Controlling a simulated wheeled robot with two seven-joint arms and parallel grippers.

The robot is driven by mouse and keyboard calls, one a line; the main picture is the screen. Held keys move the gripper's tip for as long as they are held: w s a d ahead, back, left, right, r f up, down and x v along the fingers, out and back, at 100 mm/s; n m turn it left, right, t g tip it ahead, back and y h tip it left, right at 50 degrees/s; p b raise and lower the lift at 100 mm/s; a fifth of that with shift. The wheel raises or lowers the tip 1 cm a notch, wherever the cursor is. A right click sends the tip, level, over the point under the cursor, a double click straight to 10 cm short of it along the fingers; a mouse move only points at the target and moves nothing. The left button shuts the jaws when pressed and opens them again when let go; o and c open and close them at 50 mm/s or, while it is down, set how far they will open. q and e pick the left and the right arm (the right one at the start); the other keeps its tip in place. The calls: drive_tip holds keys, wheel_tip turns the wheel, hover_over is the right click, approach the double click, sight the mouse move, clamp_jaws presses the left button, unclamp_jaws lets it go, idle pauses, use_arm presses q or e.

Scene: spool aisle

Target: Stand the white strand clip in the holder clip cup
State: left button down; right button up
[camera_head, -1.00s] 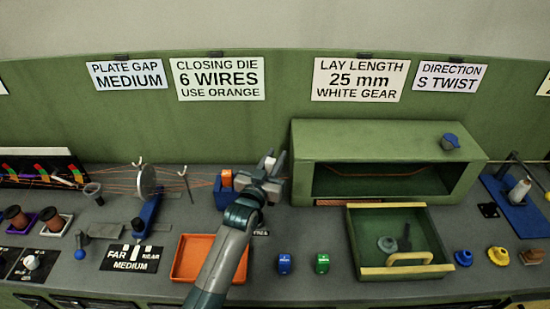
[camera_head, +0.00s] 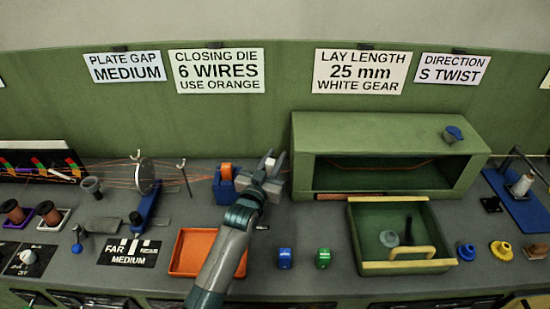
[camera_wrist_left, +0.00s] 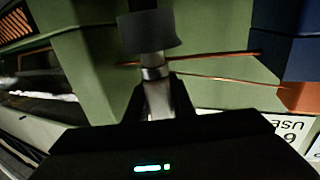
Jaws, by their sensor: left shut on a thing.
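My left gripper (camera_head: 268,168) is above the counter, just right of the blue stand (camera_head: 225,188) that holds an orange block (camera_head: 226,171). It is shut on a small piece. In the left wrist view this piece (camera_wrist_left: 147,33) has a dark, wide top and a pale stem with a metal ring between the fingers. A white bit shows between the fingertips in the head view. I cannot tell for sure that this is the white strand clip. A small grey cup (camera_head: 91,187) stands at the left; I cannot tell whether it is the clip cup. My right gripper is not in view.
Thin orange wires run from a round plate (camera_head: 146,176) toward the blue stand. An orange tray (camera_head: 185,262) lies in front. A green open box (camera_head: 303,160) and a green drawer (camera_head: 362,245) are to the right. Blue (camera_head: 285,258) and green (camera_head: 323,258) pieces stand on the counter.

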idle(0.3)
use_arm(q)
drive_tip(key=shift+f, duration=0.3)
drive_tip(key=shift+f, duration=0.2)
idle(0.4)
drive_tip(key=c, duration=1.4)
unclamp_jaws()
drive_tip(key=shift+c, duration=0.2)
drive_tip(key=shift+b+v, duration=0.45)
drive_tip(key=shift+v, duration=0.4)
drive_tip(key=b+v, duration=0.3)
drive_tip(key=v, duration=1.2)
drive_tip(key=shift+s+a, duration=0.2)
drive_tip(key=shift+s, duration=0.15)
